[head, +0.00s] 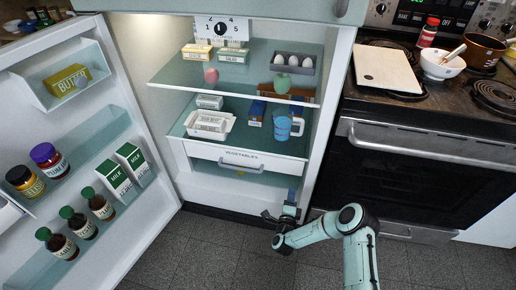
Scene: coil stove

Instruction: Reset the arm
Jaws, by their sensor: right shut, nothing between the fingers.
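My right gripper (290,200) is shut and empty. It is in front of the lower right part of the open fridge (328,110), near the bottom edge of its opening. My right arm reaches in from the bottom of the picture and bends to the left toward the fridge. I cannot tell whether the gripper touches the fridge. My left gripper is not in view.
The fridge door (110,70) stands wide open at the left, with bottles, jars and milk cartons. The vegetables drawer (240,158) is above my gripper. The stove (430,180) stands at the right, holding a board (385,68), bowl (440,65) and pot (483,50).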

